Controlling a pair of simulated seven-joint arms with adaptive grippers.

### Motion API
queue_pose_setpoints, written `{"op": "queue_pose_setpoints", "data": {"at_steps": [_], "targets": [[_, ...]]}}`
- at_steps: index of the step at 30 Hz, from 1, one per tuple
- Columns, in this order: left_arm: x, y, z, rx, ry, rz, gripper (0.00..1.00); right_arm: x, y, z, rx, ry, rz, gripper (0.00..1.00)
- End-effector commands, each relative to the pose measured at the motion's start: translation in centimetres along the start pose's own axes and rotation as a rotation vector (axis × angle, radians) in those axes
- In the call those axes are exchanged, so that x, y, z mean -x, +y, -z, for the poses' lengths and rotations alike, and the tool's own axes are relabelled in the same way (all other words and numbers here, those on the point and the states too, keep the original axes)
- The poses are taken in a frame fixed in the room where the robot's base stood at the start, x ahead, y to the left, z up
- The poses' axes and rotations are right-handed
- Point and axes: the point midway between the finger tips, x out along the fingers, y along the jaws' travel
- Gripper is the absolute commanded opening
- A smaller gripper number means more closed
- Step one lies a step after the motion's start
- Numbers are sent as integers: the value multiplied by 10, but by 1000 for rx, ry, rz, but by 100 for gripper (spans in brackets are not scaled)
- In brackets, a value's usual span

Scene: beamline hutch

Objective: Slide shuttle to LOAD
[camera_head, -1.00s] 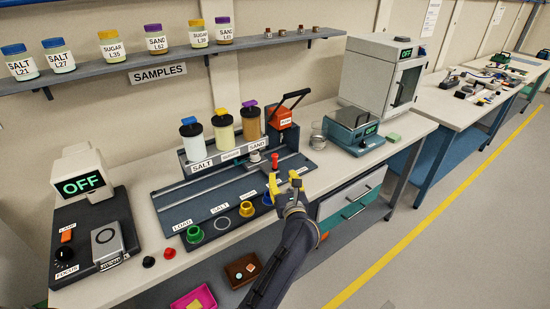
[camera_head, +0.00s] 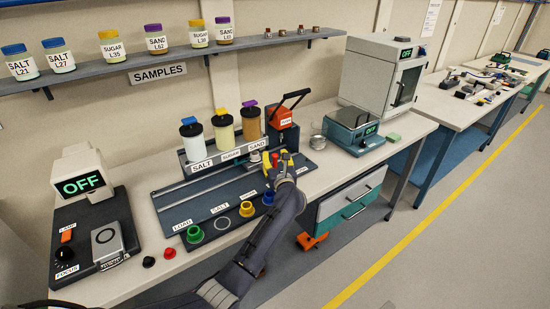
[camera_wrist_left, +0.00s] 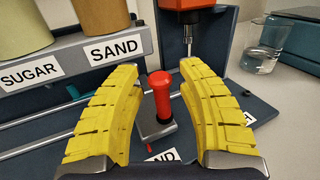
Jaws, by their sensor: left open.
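The shuttle's red knob (camera_wrist_left: 161,95) stands upright on a small grey block (camera_wrist_left: 157,128) on the rail board, near the SAND label. In the head view, the knob (camera_head: 275,159) is partly hidden by my left gripper (camera_head: 282,160). My left gripper (camera_wrist_left: 158,72) is open, with its yellow fingers on either side of the knob and a visible gap on each side in the wrist view. The LOAD label (camera_head: 183,225) is at the board's left end, far from the knob. My right gripper is not in view.
Sample dispensers (camera_head: 222,129) stand behind the rail. An orange-headed press (camera_head: 281,118) and a glass beaker (camera_wrist_left: 263,45) are close by on the right.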

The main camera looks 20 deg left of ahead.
Motion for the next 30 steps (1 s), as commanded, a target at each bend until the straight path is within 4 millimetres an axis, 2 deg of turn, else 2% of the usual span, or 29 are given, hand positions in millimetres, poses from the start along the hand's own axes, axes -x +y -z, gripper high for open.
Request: {"op": "queue_pose_setpoints", "data": {"at_steps": [9, 19, 30], "targets": [[0, 0, 0, 0, 0, 0, 37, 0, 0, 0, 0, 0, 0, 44], [0, 0, 0, 0, 0, 1, 0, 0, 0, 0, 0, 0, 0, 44], [0, 0, 3, -1, 4, 1, 0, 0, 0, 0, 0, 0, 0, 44]]}}
